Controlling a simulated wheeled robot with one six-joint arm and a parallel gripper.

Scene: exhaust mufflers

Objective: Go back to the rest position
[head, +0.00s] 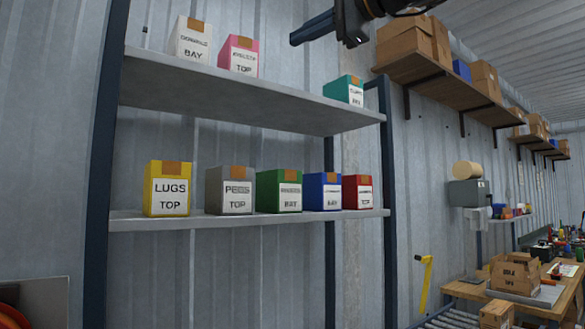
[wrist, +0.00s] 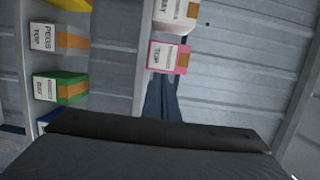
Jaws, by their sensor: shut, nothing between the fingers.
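My gripper (head: 308,31) is at the top of the head view, beside and above the upper shelf (head: 230,93), clear of the boxes. In the wrist view its shut, empty fingers (wrist: 161,100) show beyond the dark gripper body. The upper shelf carries a white box (head: 192,40), a pink box (head: 238,56) and a teal box (head: 344,91). The white box (wrist: 174,15) and pink box (wrist: 167,57) also show in the wrist view.
The lower shelf (head: 250,219) holds a yellow LUGS box (head: 167,188), a grey PEGS box (head: 231,190), a green box (head: 279,191), a blue box (head: 322,191) and a red box (head: 357,192). Wall shelves with cartons (head: 413,42) and a workbench (head: 465,290) stand at right.

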